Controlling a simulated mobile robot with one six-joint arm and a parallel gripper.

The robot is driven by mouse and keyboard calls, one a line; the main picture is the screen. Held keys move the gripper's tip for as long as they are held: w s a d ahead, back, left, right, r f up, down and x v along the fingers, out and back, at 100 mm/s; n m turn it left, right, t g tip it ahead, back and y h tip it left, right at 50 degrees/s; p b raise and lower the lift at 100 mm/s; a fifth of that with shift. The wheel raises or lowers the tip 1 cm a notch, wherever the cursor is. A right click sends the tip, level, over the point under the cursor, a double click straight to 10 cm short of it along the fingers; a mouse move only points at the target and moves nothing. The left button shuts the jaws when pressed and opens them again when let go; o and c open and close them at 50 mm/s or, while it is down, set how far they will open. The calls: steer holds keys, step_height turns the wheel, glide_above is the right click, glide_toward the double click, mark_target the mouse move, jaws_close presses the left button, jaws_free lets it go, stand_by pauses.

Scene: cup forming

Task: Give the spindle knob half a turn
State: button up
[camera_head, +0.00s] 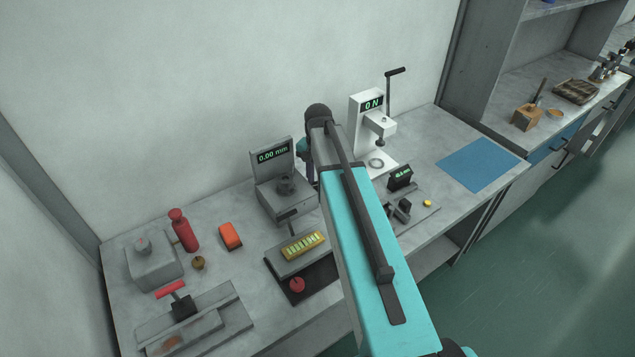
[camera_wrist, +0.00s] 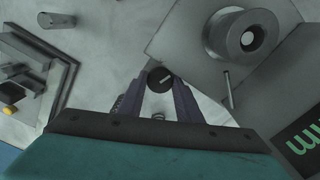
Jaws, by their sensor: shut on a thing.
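The spindle knob (camera_wrist: 160,79) is a small dark round knob with a pale line across its face, seen in the wrist view. My gripper (camera_wrist: 159,84) is shut on it, one finger at each side. The knob is beside the grey gauge (camera_head: 280,201), which has a display (camera_head: 272,156) reading 0.00 mm. The gauge's round grey cylinder (camera_head: 286,186) also shows in the wrist view (camera_wrist: 242,35).
A white press stand (camera_head: 362,122) showing 0 N stands behind my arm. To the right are a small black display (camera_head: 400,177) and a yellow button (camera_head: 427,203). A blue mat (camera_head: 478,165) is clear.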

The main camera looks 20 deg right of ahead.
steer(key=o, duration=1)
steer(key=shift+o, duration=0.2)
steer(key=shift+m, duration=0.4)
